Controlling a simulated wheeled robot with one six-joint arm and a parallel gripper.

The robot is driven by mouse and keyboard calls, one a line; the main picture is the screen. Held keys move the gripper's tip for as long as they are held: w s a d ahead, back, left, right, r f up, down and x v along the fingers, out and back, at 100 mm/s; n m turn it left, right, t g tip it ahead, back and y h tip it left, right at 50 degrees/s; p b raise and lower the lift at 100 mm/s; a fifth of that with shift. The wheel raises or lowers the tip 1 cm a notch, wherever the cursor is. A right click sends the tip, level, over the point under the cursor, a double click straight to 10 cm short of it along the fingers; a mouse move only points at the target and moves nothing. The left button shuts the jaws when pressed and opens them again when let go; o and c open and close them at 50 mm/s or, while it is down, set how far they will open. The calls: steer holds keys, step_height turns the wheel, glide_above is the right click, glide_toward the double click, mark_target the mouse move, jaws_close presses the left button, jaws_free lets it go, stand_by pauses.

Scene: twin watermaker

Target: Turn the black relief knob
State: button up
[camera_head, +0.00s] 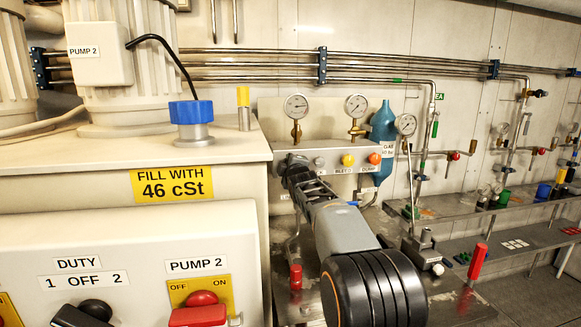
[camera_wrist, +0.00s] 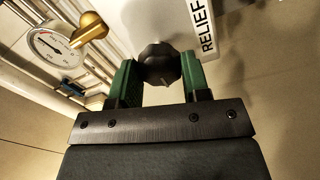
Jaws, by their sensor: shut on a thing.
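The black relief knob (camera_wrist: 160,62) is a dark, faceted knob beside the "RELIEF" label (camera_wrist: 207,30) in the wrist view. My gripper (camera_wrist: 159,68) has its two green fingers on either side of the knob, shut on it. In the head view my arm reaches to the left end of the grey manifold panel (camera_head: 325,157), where my gripper (camera_head: 288,166) meets it. The knob itself is hidden behind my gripper there.
Two gauges (camera_head: 296,106) (camera_head: 357,105) stand on top of the manifold panel, with a yellow knob (camera_head: 348,160) and an orange knob (camera_head: 375,158) on its front. A pump cabinet (camera_head: 80,225) stands close at left. A red-handled valve (camera_head: 477,264) stands at right.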

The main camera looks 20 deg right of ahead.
steer(key=o, duration=0.9)
steer(key=shift+o, duration=0.2)
steer(key=shift+s, duration=0.1)
steer(key=s+a+b, duration=0.2)
steer(key=s, duration=1.1)
steer(key=shift+s+a+b, duration=0.15)
steer(key=shift+a+b, duration=0.15)
steer(key=shift+a, duration=0.1)
